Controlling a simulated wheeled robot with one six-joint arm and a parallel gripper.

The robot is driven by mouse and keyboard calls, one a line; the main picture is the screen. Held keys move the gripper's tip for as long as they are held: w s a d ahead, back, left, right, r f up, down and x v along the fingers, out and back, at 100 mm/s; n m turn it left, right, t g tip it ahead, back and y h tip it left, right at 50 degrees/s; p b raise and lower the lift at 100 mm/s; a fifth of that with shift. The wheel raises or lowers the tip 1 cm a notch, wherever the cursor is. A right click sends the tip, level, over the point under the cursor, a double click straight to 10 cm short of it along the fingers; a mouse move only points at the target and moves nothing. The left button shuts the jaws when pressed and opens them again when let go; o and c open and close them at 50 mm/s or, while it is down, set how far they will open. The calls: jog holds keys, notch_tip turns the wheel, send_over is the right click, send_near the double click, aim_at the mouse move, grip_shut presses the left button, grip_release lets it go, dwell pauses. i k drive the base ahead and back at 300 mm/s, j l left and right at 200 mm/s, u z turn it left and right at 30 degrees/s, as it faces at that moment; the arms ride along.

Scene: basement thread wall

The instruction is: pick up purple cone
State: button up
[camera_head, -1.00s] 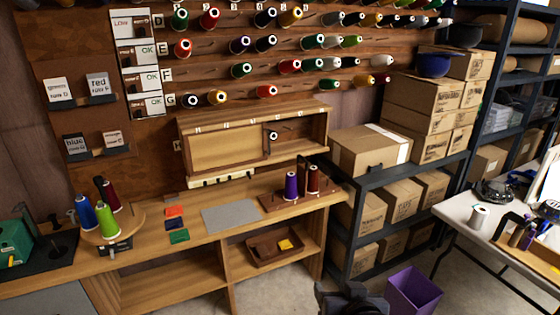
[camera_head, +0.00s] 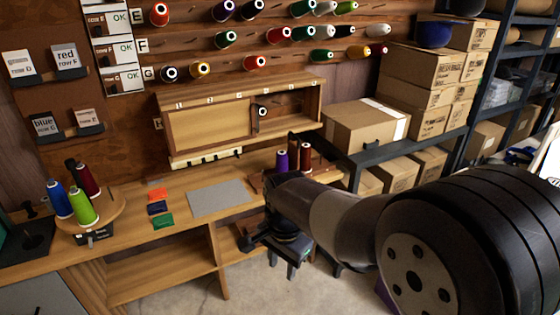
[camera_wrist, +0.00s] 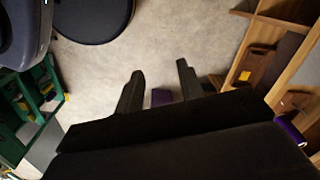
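The purple cone (camera_head: 282,161) stands upright on the right part of the workbench, just left of a dark red cone (camera_head: 306,157). Its lower part is hidden behind my arm in the head view. A purple cone also shows at the right edge of the wrist view (camera_wrist: 289,128), partly cut off by my gripper's body. My gripper (camera_head: 281,265) hangs in front of the bench, lower than the cone and apart from it. In the wrist view my gripper (camera_wrist: 160,80) has its two fingers spread, with nothing held between them.
A grey mat (camera_head: 218,198) lies on the bench left of the cones. A wooden cabinet (camera_head: 210,132) stands behind them, and a shelf with cardboard boxes (camera_head: 365,125) is at the right. A round stand (camera_head: 111,213) holds several cones at the left. Open floor lies before the bench.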

aim_at(282, 161)
jog(key=i+l, duration=0.15)
jog(key=i, duration=0.4)
jog(key=i+l+u, duration=0.1)
jog(key=i, duration=0.4)
jog(key=i+l+u, duration=0.1)
jog(key=i, duration=0.4)
jog(key=i+l, duration=0.35)
jog(key=i, duration=0.2)
